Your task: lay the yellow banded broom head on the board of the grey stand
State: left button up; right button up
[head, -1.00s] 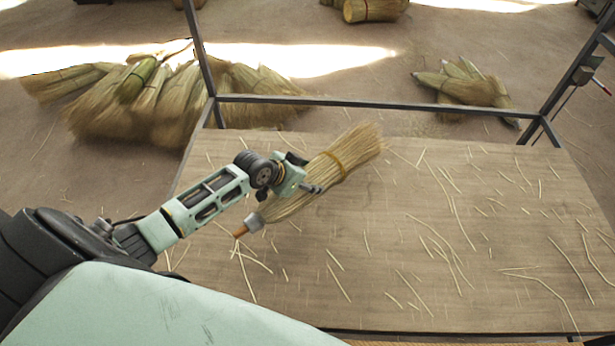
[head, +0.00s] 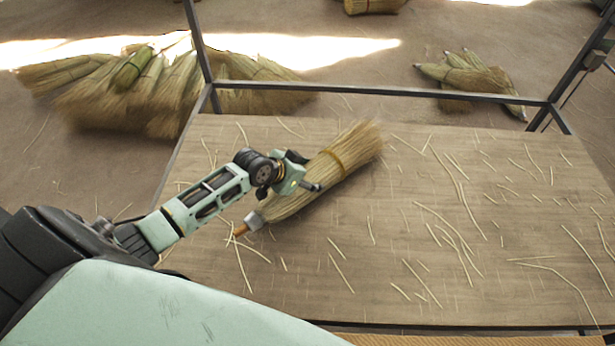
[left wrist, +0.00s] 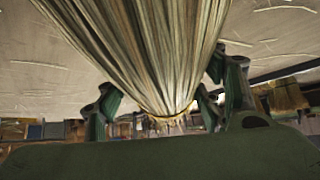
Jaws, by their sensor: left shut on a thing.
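The yellow banded broom head (head: 350,150) is a straw bundle with a yellow band, a grey collar and an orange-brown stub. My left gripper (head: 303,183) is shut on its middle, between band and collar. The broom head slants, bristles to the upper right and stub to the lower left. It shows over the left part of the board (head: 400,260) of the grey stand (head: 380,94); I cannot tell whether it touches the board. In the left wrist view the straw (left wrist: 150,50) runs between the fingers (left wrist: 160,100). My right gripper is not in view.
Loose straws lie scattered over the board, whose middle and right are otherwise clear. Grey frame posts and a crossbar stand along its far side. Straw bundles (head: 160,95) lie on the floor at the left, and a smaller pile (head: 475,80) lies beyond the crossbar.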

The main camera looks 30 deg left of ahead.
pick_arm(q)
jog(key=shift+f+b, duration=0.35)
jog(key=shift+f, duration=0.05)
dwell(0.4)
jog(key=o, duration=1.5)
jog(key=shift+c, duration=0.2)
jog(key=shift+o, duration=0.5)
jog(key=shift+f, duration=0.1)
jog(key=shift+r+p, duration=0.4)
jog(key=shift+r, duration=0.1)
notch_tip(320, 180, up, 8)
jog(key=p, duration=0.8)
jog(key=shift+s+d+f+m+b, duration=0.15)
jog(key=shift+s+d+m+b, duration=0.15)
jog(key=shift+d+b, duration=0.15)
jog(key=shift+s+d+f+m+b, duration=0.1)
jog(key=shift+s+d+m+b, duration=0.1)
jog(key=shift+d+m+b, duration=0.15)
jog(key=s+d+r+m+h+b, duration=0.2)
jog(key=s+d+r+m+h, duration=0.1)
jog(key=s+r+m, duration=0.4)
jog(key=s+d+r+m+h+b, duration=0.2)
jog(key=s+d+r+m, duration=0.4)
jog(key=s+m, duration=0.3)
jog(key=shift+d+r+g+h, duration=0.15)
jog(key=shift+r+g+h, duration=0.35)
jog(key=shift+h, duration=0.3)
